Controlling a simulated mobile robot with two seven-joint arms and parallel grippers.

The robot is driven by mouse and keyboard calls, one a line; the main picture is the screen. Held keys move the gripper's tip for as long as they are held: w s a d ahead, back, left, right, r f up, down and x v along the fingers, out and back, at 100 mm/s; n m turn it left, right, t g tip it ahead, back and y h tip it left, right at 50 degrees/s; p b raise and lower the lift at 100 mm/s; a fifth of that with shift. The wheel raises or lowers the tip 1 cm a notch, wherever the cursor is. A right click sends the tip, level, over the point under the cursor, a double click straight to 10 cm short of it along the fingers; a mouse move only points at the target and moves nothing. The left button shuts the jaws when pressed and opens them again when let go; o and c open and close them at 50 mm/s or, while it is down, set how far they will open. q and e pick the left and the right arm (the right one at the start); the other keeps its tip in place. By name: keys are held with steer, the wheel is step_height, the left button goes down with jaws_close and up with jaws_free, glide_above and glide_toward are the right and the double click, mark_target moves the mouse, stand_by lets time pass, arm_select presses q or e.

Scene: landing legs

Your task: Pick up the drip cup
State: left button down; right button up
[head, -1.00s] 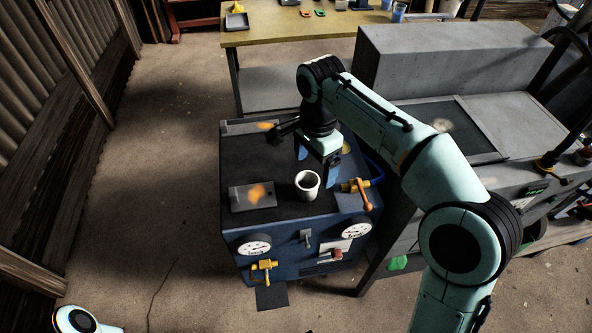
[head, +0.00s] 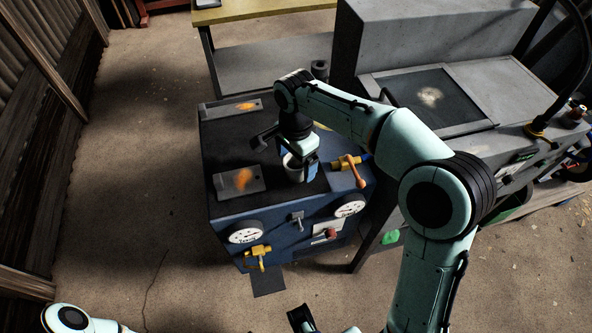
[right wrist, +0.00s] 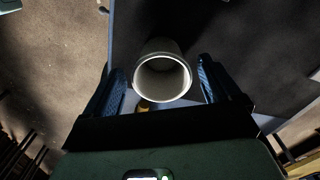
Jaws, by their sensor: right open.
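The drip cup (head: 293,174) is a small white, open-topped cup standing upright on the dark top of the blue machine (head: 232,140). My right gripper (head: 299,162) is open and low over it, with its fingers hiding part of the cup in the head view. In the right wrist view the cup (right wrist: 162,73) shows between the two blue fingers, its rim towards the camera, with gaps on both sides. A dark part that looks like my left gripper (head: 301,319) shows at the bottom edge, mostly cut off.
A brass valve with an orange handle (head: 352,168) stands close to the right of the cup. A grey plate (head: 228,184) lies to its left, another (head: 222,110) behind. Gauges (head: 246,232) are on the machine's front. A grey bench (head: 500,95) stands at the right.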

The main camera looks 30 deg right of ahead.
mark_target(296, 166)
steer(key=shift+f, duration=1.55)
steer(key=shift+w, duration=0.1)
steer(key=c, duration=1)
steer(key=shift+c, duration=0.2)
steer(key=shift+r, duration=0.15)
